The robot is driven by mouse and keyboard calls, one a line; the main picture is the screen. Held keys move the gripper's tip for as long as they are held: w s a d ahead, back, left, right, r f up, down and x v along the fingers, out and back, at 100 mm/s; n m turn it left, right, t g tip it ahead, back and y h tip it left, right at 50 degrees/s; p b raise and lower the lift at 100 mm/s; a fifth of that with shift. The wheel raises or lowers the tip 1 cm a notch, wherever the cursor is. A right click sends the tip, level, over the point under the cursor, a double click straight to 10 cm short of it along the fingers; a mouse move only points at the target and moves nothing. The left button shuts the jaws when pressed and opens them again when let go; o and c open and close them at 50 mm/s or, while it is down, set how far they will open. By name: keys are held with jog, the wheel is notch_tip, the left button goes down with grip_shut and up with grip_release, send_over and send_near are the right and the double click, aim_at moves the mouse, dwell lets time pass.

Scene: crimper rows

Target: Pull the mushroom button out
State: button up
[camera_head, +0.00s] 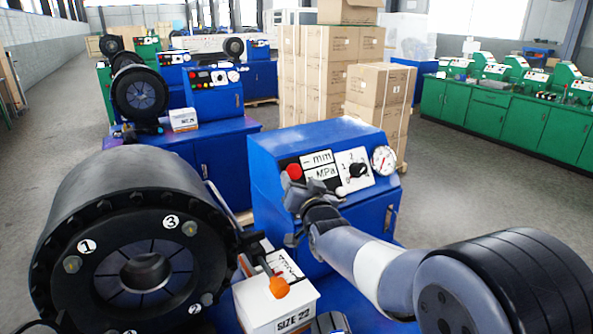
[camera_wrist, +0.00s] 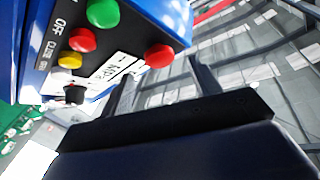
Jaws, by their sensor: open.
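The red mushroom button (camera_head: 294,172) sits at the left end of the blue console's front panel, beside the mm and MPa displays. In the wrist view the red button (camera_wrist: 159,56) shows just beyond my fingers, roughly between their tips. My gripper (camera_wrist: 160,72) is open, with one dark finger on each side and nothing between them. In the head view my arm reaches across the console's front, and its end is close below the button. I cannot tell whether the fingers touch it.
The blue console (camera_head: 320,140) also carries a dial knob (camera_head: 357,170) and a pressure gauge (camera_head: 384,159). More red, green and yellow buttons (camera_wrist: 69,60) show in the wrist view. A large black crimper head (camera_head: 135,240) stands left, with an orange-knobbed lever (camera_head: 279,287) beside it.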

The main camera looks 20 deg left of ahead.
aim_at(295, 173)
jog(key=shift+p+x, duration=0.55)
jog(key=shift+x, duration=1.35)
jog(key=shift+c, duration=0.5)
